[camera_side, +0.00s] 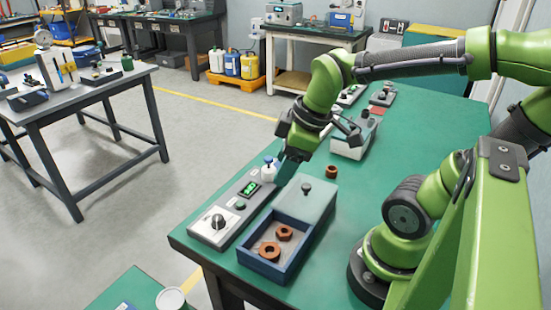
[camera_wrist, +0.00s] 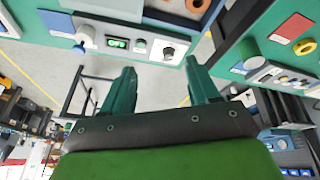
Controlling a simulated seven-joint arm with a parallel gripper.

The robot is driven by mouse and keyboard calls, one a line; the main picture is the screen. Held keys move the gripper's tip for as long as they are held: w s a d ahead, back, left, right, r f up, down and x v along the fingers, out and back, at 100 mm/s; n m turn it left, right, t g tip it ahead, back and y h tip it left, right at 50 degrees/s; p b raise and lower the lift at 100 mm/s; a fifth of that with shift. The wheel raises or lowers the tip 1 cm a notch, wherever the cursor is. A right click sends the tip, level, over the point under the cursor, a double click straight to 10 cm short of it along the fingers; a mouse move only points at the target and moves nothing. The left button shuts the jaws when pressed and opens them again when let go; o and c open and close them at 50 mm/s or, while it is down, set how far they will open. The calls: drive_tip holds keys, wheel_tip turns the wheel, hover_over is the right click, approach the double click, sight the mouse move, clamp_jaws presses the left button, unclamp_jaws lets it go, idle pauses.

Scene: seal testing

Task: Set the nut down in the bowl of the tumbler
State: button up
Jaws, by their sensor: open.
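My gripper (camera_side: 288,170) is open, with its fingers pointing down near the display end of a grey control unit (camera_side: 212,229). In the wrist view my gripper (camera_wrist: 161,82) shows two teal fingers spread apart with nothing between them. One brown nut (camera_side: 331,172) lies on the green table, to the right of my gripper. Two more brown nuts, one farther back (camera_side: 284,232) and one nearer (camera_side: 270,251), lie in an open-fronted blue box (camera_side: 252,257). I cannot tell which thing is the tumbler, and no bowl is clear to see.
A grey-green lid (camera_side: 306,204) with a black knob covers the back of the blue box. A pale box (camera_side: 352,144) stands behind my gripper. Green table (camera_side: 400,125) is clear at the right.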

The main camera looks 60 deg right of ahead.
drive_tip(key=r+m+t, duration=0.1)
drive_tip(key=m, duration=0.2)
drive_tip(key=a+r+m+t, duration=0.1)
drive_tip(key=r+m, duration=0.1)
drive_tip(key=m, duration=0.1)
drive_tip(key=r+m+t+y, duration=0.1)
drive_tip(key=m, duration=0.2)
drive_tip(key=shift+s+a+r, duration=0.15)
drive_tip(key=shift+s, duration=0.2)
